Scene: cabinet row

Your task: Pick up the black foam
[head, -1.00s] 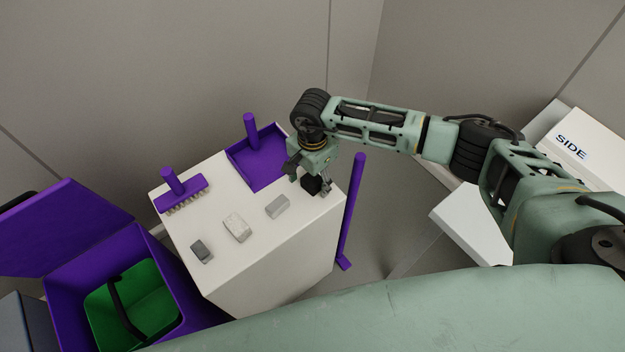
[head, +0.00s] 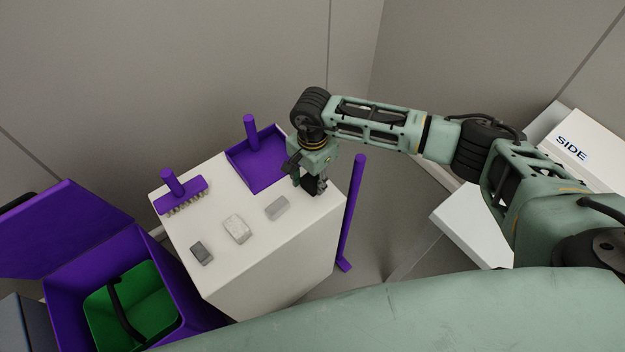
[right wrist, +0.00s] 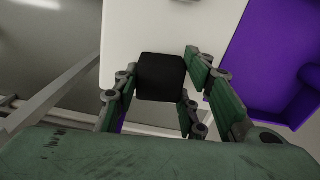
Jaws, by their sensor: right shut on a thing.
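The black foam (right wrist: 161,77) is a small dark block at the right end of the white cabinet top (head: 215,276). In the head view the black foam (head: 308,188) is partly covered by my right gripper (head: 312,184), which points down over it. In the right wrist view the fingers of my right gripper (right wrist: 160,88) stand on both sides of the foam and are shut on it. I cannot tell whether the foam is lifted off the top. My left gripper is not in view.
On the cabinet top are a purple brush (head: 181,194), a purple dustpan (head: 262,172) and grey blocks (head: 237,229), (head: 277,208), (head: 201,252). A purple pole (head: 351,210) stands to the right. An open purple bin (head: 70,258) holding a green bucket (head: 150,300) is at lower left.

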